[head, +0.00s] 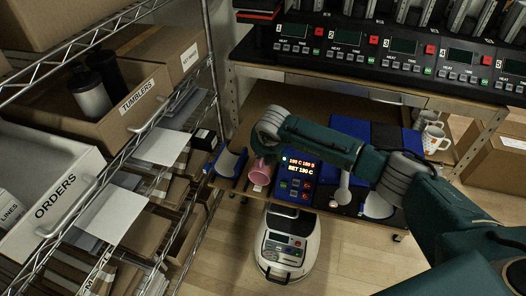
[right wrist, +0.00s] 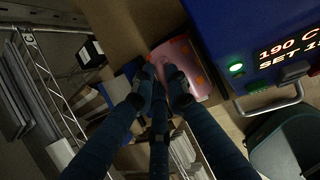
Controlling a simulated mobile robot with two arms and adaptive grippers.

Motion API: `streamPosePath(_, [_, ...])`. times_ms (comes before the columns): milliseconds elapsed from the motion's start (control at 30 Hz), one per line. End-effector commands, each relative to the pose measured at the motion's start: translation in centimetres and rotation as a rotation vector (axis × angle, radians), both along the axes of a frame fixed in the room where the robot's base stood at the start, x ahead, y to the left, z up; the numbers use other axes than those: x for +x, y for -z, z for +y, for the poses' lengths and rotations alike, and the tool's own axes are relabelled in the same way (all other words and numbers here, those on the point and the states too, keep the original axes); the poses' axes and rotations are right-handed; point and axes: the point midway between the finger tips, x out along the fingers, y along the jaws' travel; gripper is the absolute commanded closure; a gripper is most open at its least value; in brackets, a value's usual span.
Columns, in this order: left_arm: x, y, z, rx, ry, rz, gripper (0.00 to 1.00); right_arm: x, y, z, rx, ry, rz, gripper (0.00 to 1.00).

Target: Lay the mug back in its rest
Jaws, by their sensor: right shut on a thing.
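A pink mug (head: 260,173) is at the left of the blue control box (head: 297,180), above the front part of the brown table. In the right wrist view the pink mug (right wrist: 182,66) shows orange marks on its side. My right gripper (right wrist: 162,78) is shut on the mug, its fingers against the near side. In the head view my right arm reaches across from the right and its wrist hides part of the gripper. The mug's rest cannot be made out clearly. My left gripper is not in view.
The blue box has a lit display and buttons. A wire shelf with cartons and an ORDERS bin (head: 58,190) stands at the left. A row of black presses (head: 390,60) is at the back. Patterned mugs (head: 434,138) stand at the right. A round white floor robot (head: 286,246) is below.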

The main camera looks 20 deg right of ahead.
Motion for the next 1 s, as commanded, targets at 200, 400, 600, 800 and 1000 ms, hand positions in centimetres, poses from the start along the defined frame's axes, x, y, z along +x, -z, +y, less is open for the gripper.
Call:
streamPosePath(200, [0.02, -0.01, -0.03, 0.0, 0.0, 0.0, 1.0, 0.03, -0.02, 0.0, -0.001, -0.001, -0.001, 1.0])
streamPosePath(400, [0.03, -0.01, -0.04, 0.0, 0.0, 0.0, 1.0, 0.01, 0.01, -0.01, 0.0, -0.001, 0.0, 0.65])
streamPosePath(600, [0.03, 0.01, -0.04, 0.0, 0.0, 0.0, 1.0, -0.1, 0.17, -0.04, -0.001, 0.0, 0.003, 0.55])
streamPosePath(800, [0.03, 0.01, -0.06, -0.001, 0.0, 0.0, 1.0, -0.09, 0.13, -0.1, -0.003, 0.0, 0.003, 0.22])
streamPosePath(1000, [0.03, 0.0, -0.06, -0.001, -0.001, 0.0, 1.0, -0.12, 0.2, -0.34, -0.006, 0.004, 0.006, 0.1])
